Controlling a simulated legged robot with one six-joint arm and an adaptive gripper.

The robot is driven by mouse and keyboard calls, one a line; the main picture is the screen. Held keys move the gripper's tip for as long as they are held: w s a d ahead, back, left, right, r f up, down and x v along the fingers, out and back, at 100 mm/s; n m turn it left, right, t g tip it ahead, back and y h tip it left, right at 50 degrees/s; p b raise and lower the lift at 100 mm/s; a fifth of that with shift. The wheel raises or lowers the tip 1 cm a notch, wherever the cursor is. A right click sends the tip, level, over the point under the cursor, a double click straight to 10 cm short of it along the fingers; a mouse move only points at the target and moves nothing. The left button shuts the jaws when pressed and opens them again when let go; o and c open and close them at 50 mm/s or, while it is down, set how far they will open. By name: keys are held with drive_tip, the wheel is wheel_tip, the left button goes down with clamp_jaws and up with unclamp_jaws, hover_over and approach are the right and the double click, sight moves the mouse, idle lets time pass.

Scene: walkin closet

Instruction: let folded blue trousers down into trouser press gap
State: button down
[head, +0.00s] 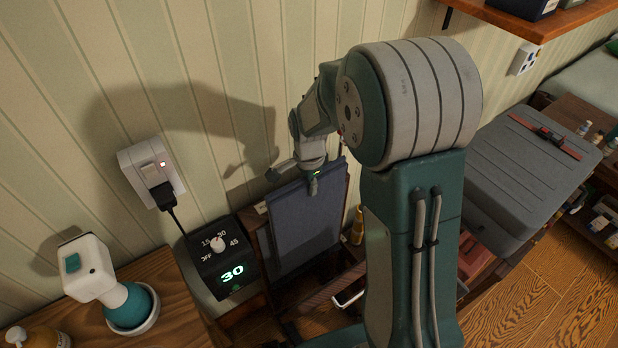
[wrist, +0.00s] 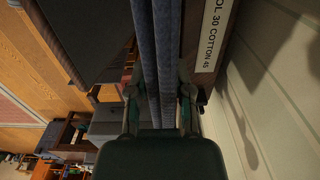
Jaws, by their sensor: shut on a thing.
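The folded blue trousers (head: 305,232) hang from my gripper (head: 304,178), which is shut on their top edge. In the wrist view the trousers (wrist: 157,45) run as a narrow blue double strip between my gripper's fingers (wrist: 158,100). The trouser press (head: 262,247) has a wooden frame and a black control box (head: 222,262) showing a green 30. In the wrist view the trousers lie between a dark panel (wrist: 85,35) and the press's labelled wooden board (wrist: 219,20). How deep their lower end sits in the gap is unclear.
The striped wall (head: 240,60) is close behind the press. A plugged socket (head: 150,170) is on it. A wooden table with a white-and-teal device (head: 92,270) stands at left. A grey suitcase (head: 530,175) lies at right. A shelf (head: 540,25) juts out above.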

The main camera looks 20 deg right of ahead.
sight(308, 204)
drive_tip(key=shift+w+a+f, duration=0.1)
drive_tip(key=shift+w+f, duration=0.05)
drive_tip(key=shift+f, duration=2.05)
drive_tip(key=shift+w+f, duration=0.15)
drive_tip(key=shift+f, duration=2.05)
drive_tip(key=shift+c, duration=2.2)
unclamp_jaws()
wheel_tip(308, 204, up, 12)
drive_tip(key=shift+f, duration=0.1)
